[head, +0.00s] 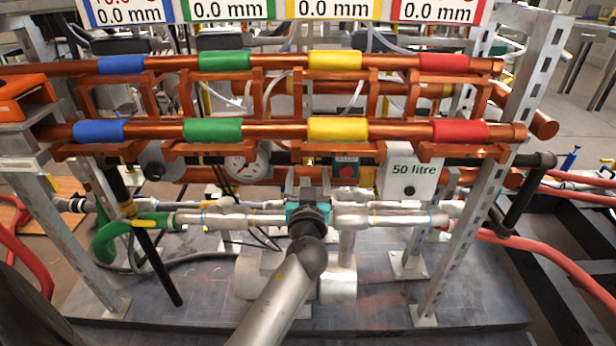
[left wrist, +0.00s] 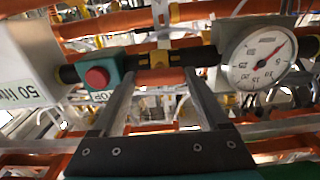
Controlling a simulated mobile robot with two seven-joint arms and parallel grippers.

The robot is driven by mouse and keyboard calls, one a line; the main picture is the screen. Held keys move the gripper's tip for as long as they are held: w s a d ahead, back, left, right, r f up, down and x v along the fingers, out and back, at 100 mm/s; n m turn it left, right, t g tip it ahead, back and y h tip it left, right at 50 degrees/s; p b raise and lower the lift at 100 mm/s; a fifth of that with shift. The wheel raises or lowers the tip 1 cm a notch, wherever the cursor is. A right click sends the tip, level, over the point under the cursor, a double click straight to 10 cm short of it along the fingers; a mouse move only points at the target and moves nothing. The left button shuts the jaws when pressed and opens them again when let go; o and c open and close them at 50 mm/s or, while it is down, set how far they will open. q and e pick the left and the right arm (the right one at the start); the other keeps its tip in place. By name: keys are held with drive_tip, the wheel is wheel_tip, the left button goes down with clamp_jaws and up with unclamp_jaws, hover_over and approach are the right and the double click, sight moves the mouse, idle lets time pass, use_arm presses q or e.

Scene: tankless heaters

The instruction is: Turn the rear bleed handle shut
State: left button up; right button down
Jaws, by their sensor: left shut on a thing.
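My left gripper (head: 308,186) reaches from the bottom middle into the pipework of the rig in the head view. The fingertips' contact is hard to make out. In the head view the gripper and front pipes hide the handle. My right gripper is in neither view.
A green box with a red button (left wrist: 97,76) and a round dial gauge (left wrist: 262,58) flank the fingers. A white box marked 50 litre (head: 408,178) hangs right of the gripper. Copper pipes with coloured sleeves (head: 338,130) cross above. Red hoses (head: 540,258) run at the right.

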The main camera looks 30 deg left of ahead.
use_arm(q)
drive_tip(key=shift+c, duration=1.2)
